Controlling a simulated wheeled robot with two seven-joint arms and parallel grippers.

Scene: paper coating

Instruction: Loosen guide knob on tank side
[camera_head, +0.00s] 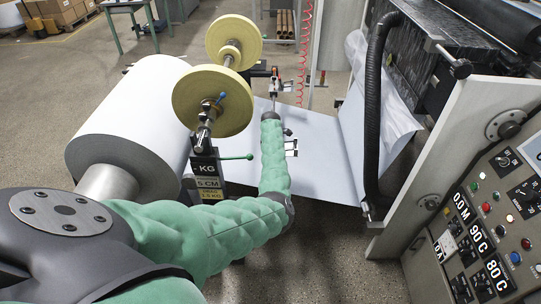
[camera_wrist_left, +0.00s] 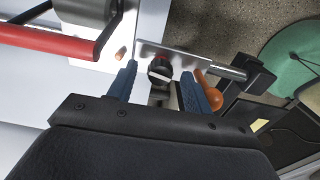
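A small black knob (camera_wrist_left: 160,68) sits on a shiny metal bracket (camera_wrist_left: 190,57) in the left wrist view; I take it to be the guide knob. My left gripper (camera_wrist_left: 160,73) has its two blue fingers apart, one on each side of the knob, with visible gaps between fingers and knob. In the head view my green-sleeved left arm (camera_head: 275,165) reaches away to the metal guide parts above the white sheet; its fingers are too small and hidden there to make out. The knob cannot be made out in the head view. My right gripper is in neither view.
An orange ball-shaped knob (camera_wrist_left: 215,100) is close by the right finger. A red bar (camera_wrist_left: 45,42) crosses at upper left. In the head view, a large white paper roll (camera_head: 130,125) and yellow discs (camera_head: 212,100) stand left, a control panel (camera_head: 490,215) right.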

